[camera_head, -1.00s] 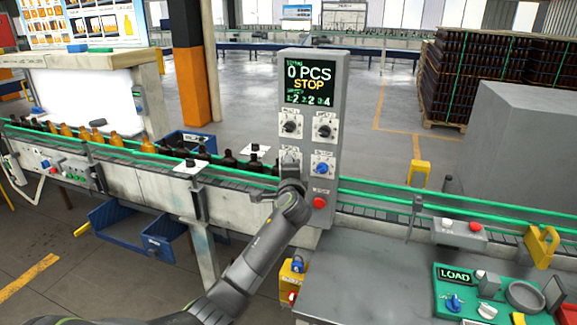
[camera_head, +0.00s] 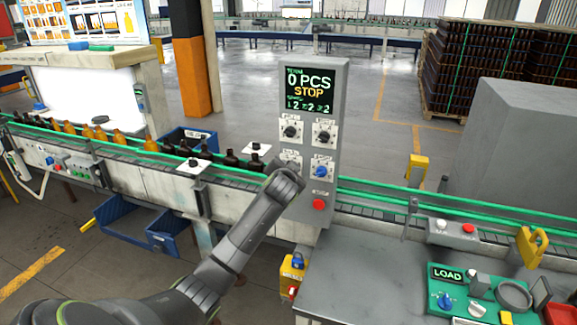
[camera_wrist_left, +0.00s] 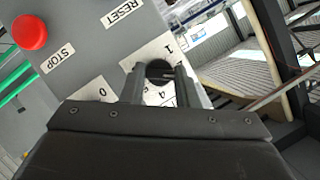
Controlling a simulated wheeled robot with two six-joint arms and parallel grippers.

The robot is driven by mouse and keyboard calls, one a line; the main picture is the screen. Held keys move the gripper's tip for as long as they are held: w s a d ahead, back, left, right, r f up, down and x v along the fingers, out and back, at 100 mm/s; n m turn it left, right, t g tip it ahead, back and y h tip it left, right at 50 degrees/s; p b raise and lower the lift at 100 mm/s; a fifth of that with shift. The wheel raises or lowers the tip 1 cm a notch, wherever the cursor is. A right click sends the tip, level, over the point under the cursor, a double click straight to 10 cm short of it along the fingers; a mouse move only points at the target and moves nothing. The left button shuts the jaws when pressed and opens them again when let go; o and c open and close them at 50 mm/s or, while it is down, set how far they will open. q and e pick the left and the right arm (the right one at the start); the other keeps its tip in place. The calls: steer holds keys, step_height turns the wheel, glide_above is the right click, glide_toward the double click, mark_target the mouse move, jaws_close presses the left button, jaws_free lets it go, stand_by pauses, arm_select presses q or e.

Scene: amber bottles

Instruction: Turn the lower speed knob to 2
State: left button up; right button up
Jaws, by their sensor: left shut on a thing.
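The grey control panel (camera_head: 330,150) stands upright at the centre. Its screen (camera_head: 308,90) reads 0 PCS, STOP and a row of speed numbers that ends in 2. The lower left speed knob is hidden in the head view behind my left gripper (camera_head: 287,180); only the top of its white plate (camera_head: 291,156) shows. In the left wrist view the dark round knob (camera_wrist_left: 159,69) sits between the two fingers of my left gripper (camera_wrist_left: 160,82), which is shut on it. Parts of its dial numbers show around the fingers. My right gripper is not in view.
Two black knobs (camera_head: 291,132) sit above, and a blue knob (camera_head: 321,171) sits right of my gripper. The red stop button (camera_head: 319,204) is just below, close to my wrist. A green-railed conveyor (camera_head: 385,200) with dark bottles runs behind. A grey table (camera_head: 365,285) lies in front.

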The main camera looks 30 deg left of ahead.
arm_select(q)
steer(key=shift+s+a+f+n+h+p, duration=0.1)
steer(key=shift+n+h+p, duration=0.1)
steer(key=shift+n+h, duration=0.4)
steer(key=shift+a+f+n+h+p, duration=0.1)
steer(key=shift+n+h+p, duration=0.1)
steer(key=shift+n+h, duration=0.35)
steer(key=shift+n, duration=0.35)
steer(key=shift+d, duration=0.1)
steer(key=o, duration=1)
steer(key=shift+r, duration=0.1)
steer(key=shift+c, duration=0.2)
steer(key=shift+r, duration=0.1)
steer(key=b+v, duration=0.4)
steer(key=v, duration=1.3)
steer(key=shift+s+d+b, duration=0.15)
steer(key=shift+d+b, duration=0.05)
steer(key=shift+b, duration=0.1)
